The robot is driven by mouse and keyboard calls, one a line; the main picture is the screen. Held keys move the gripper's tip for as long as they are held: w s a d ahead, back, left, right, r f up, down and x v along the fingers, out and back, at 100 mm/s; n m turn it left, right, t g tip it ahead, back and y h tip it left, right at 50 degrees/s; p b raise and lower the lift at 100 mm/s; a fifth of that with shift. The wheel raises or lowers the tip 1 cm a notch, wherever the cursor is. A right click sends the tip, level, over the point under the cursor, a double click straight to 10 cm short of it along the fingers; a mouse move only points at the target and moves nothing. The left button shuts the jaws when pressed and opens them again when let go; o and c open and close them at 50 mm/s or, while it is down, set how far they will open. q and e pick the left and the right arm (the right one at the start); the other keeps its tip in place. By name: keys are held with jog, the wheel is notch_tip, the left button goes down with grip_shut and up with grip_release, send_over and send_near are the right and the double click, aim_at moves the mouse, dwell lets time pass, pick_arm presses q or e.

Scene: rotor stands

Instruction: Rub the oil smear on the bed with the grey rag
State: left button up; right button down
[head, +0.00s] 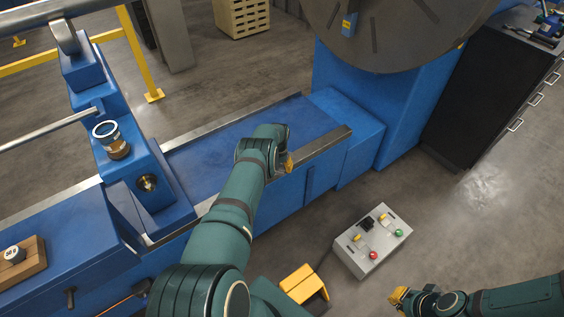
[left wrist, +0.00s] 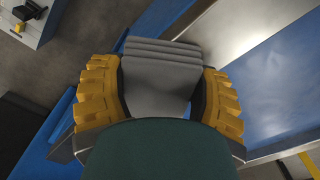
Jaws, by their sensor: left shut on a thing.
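The grey rag (left wrist: 160,75) is folded in layers between the yellow fingers of my left gripper (left wrist: 158,95) in the left wrist view. The gripper is shut on it. In the head view my left arm reaches over the blue machine bed (head: 225,132). Its gripper (head: 288,164) is mostly hidden behind the wrist, by the bed's near metal rail. The bed (left wrist: 285,95) also shows at the right of the left wrist view. I cannot make out the oil smear in either view. My right gripper (head: 399,296) is low at the right, over the floor, its opening unclear.
A large round plate (head: 385,30) stands at the bed's right end. A blue stand with a brass-and-steel cup (head: 112,140) is at the left. A grey control box (head: 372,240) and a yellow step (head: 304,284) are in front. A dark cabinet (head: 480,90) stands far right.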

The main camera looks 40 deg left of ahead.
pick_arm(q)
jog(key=shift+s+a+p, duration=0.2)
jog(key=shift+s+p, duration=0.75)
jog(key=shift+s+a+f+p, duration=0.1)
jog(key=shift+s+a+p, duration=0.05)
jog(key=shift+s+p, duration=0.3)
jog(key=shift+s+a+p, duration=0.15)
jog(key=shift+s+p, duration=0.2)
jog(key=shift+s, duration=0.2)
notch_tip(320, 180, up, 6)
jog(key=p, duration=0.4)
jog(key=shift+w, duration=0.1)
notch_tip(320, 180, up, 3)
jog(key=shift+r+p, duration=0.1)
jog(key=shift+p, duration=0.5)
